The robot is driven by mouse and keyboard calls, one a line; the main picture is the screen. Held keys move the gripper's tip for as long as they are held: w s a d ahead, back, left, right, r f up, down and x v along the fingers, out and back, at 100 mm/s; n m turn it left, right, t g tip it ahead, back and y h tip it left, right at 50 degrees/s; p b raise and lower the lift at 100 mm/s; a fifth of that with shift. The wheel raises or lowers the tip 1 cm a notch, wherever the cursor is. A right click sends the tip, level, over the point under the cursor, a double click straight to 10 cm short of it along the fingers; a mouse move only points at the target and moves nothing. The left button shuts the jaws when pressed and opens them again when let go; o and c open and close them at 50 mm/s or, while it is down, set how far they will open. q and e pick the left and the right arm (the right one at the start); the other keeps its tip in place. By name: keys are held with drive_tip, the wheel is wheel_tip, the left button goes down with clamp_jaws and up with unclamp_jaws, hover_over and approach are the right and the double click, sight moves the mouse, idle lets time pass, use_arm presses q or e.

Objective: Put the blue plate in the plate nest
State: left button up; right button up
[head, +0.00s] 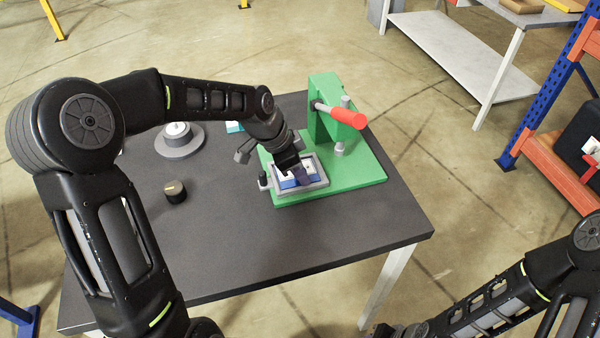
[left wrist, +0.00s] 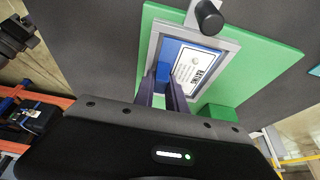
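The blue plate (left wrist: 165,53) with a white printed label lies inside the grey rectangular frame of the plate nest (left wrist: 228,60); it looks flat there. In the head view the plate (head: 287,184) shows partly under my left gripper (head: 303,178), and the nest (head: 314,187) sits on the green press base. In the left wrist view my left gripper (left wrist: 162,90) points down into the nest, its two dark fingers a narrow gap apart over one side of the plate. Whether they grip the plate is unclear.
A green press (head: 325,112) with a red-handled lever (head: 347,117) stands behind the nest. A black knob (head: 175,191) and a round grey fixture (head: 180,140) are on the dark table (head: 240,250). The table's front is clear.

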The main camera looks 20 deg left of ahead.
use_arm(q)
drive_tip(key=o, duration=0.4)
drive_tip(key=shift+s+f, duration=0.35)
drive_tip(key=shift+f, duration=0.25)
drive_tip(key=shift+o, duration=0.2)
drive_tip(key=shift+w+r+p, duration=0.1)
drive_tip(key=shift+r+p, duration=0.35)
drive_tip(key=shift+a+r, duration=0.2)
drive_tip(key=shift+r, duration=0.1)
drive_tip(key=b+v, duration=0.1)
drive_tip(key=v, duration=1)
drive_tip(key=shift+r, duration=0.45)
drive_tip(key=shift+w, duration=0.15)
